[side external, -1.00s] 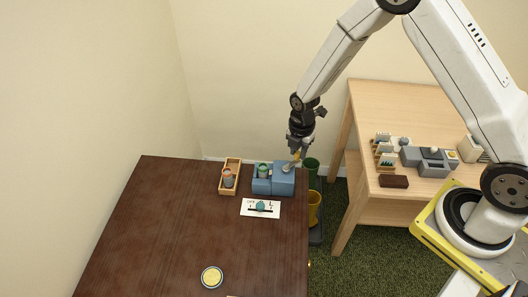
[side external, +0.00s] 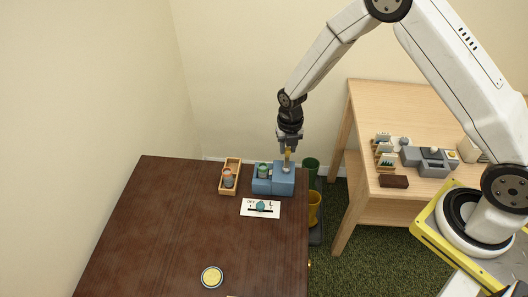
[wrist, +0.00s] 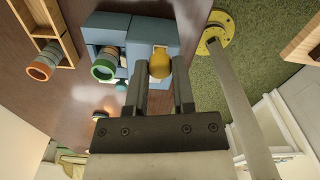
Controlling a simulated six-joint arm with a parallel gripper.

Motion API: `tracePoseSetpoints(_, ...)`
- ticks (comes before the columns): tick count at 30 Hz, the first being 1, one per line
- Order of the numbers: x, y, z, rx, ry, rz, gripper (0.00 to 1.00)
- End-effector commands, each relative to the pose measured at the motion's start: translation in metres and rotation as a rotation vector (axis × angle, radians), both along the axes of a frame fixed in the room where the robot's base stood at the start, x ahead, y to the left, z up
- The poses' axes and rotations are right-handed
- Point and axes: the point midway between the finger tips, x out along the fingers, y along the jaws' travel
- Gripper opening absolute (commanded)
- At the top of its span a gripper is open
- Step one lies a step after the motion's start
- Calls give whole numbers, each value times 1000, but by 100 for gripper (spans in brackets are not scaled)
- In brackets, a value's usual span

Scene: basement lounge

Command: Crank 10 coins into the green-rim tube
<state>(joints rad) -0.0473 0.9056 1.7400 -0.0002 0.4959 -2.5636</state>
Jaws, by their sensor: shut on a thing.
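The blue coin machine (side external: 284,183) stands at the far right corner of the dark table. The green-rim tube (wrist: 104,68) stands in the machine's open bay; it also shows in the side view (side external: 263,171). The crank's yellow knob (wrist: 160,63) is on top of the machine's taller block. My gripper (wrist: 160,82) points down over this block and is shut on the yellow knob, with one finger on each side. In the side view my gripper (side external: 288,155) hides most of the knob. I cannot count the coins in the tube.
A wooden tray (side external: 236,163) left of the machine holds an orange-rim tube (wrist: 40,70). A round yellow-topped disc (side external: 212,277) lies near the front. Green and yellow bins (side external: 314,207) stand beyond the right edge.

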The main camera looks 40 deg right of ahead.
Motion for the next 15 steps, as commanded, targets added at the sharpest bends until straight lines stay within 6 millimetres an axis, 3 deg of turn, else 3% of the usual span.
tracePoseSetpoints(14, 2, 2, 1, 1, -3, 24, 0)
tracePoseSetpoints(15, 2, 2, 1, 1, -3, 24, 34)
